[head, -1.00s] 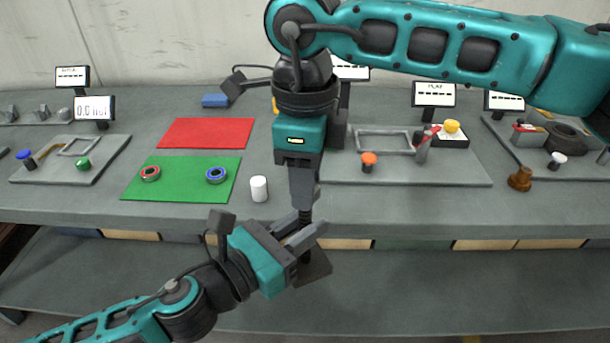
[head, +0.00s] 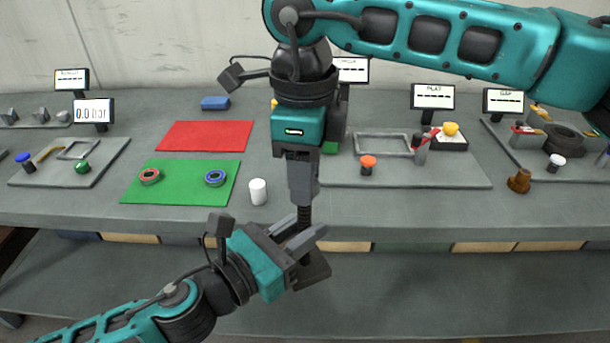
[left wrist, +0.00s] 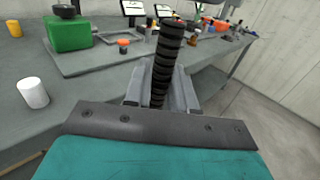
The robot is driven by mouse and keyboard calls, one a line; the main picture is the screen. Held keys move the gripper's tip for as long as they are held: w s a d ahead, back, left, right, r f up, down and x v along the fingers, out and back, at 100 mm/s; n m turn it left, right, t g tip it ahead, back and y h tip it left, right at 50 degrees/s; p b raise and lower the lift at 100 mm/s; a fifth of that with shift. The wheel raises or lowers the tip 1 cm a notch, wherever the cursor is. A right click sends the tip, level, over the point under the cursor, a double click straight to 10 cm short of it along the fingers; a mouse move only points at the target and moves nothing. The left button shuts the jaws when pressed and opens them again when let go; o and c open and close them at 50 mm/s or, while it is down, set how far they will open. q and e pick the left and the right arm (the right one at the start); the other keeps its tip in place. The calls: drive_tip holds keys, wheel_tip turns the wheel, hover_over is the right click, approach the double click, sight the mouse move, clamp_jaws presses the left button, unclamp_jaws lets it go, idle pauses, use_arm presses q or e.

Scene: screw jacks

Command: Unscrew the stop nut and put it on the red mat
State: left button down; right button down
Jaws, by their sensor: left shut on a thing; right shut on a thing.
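The screw jack has a dark block-like base (head: 313,270) and an upright black threaded screw (head: 303,215); the screw also shows in the left wrist view (left wrist: 166,62). My left gripper (head: 308,240) is shut on the jack, its fingers either side of the screw, in front of the bench. The red mat (head: 205,135) lies flat and empty on the bench, back left.
A green mat (head: 140,190) holds a red-rimmed ring (head: 149,177) and a blue-rimmed ring (head: 215,178). A white cylinder (head: 258,191) stands right of it. A blue block (head: 215,102) lies behind the red mat. A grey plate (head: 440,178) with an orange knob (head: 368,163) is at right.

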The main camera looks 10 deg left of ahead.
use_arm(q)
drive_tip(key=shift+r, duration=0.15)
use_arm(e)
drive_tip(key=shift+r, duration=0.5)
drive_tip(key=c, duration=1.9)
unclamp_jaws()
